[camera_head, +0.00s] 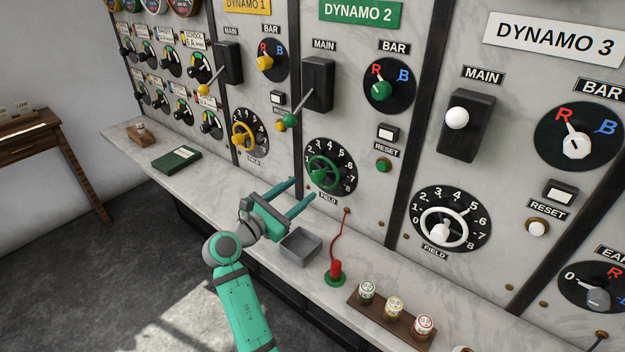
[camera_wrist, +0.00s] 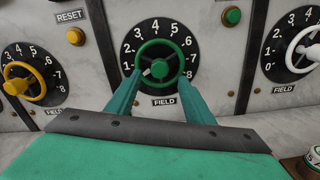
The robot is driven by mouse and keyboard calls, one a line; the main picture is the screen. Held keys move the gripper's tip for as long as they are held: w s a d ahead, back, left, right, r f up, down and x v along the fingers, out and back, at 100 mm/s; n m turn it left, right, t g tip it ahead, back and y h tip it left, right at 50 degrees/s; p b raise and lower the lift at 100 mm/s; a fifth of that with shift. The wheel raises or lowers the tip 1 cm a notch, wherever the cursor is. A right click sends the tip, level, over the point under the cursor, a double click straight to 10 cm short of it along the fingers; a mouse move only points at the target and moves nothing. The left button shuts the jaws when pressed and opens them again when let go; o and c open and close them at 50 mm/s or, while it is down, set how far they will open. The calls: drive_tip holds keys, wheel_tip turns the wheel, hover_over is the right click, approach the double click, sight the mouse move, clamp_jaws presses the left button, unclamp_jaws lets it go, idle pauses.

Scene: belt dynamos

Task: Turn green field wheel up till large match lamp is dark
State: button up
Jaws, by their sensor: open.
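The green field wheel (camera_head: 311,172) sits on a black numbered dial under the DYNAMO 2 plate (camera_head: 360,12). In the wrist view the wheel (camera_wrist: 160,42) is upright and centred ahead. My gripper (camera_head: 303,188) is open and empty, its two fingers pointing at the dial. In the wrist view the gripper's fingertips (camera_wrist: 160,74) overlap the lower left and lower right of the rim; I cannot tell whether they touch it. The wheel's exact setting is too small to read. I cannot make out a large match lamp in either view.
A yellow field wheel (camera_head: 236,139) and a white field wheel (camera_head: 424,225) flank it.

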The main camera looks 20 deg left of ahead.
sight(315, 179)
drive_tip(key=x, duration=0.7)
drive_tip(key=shift+c, duration=0.3)
drive_tip(key=shift+f, duration=0.1)
drive_tip(key=c, duration=1)
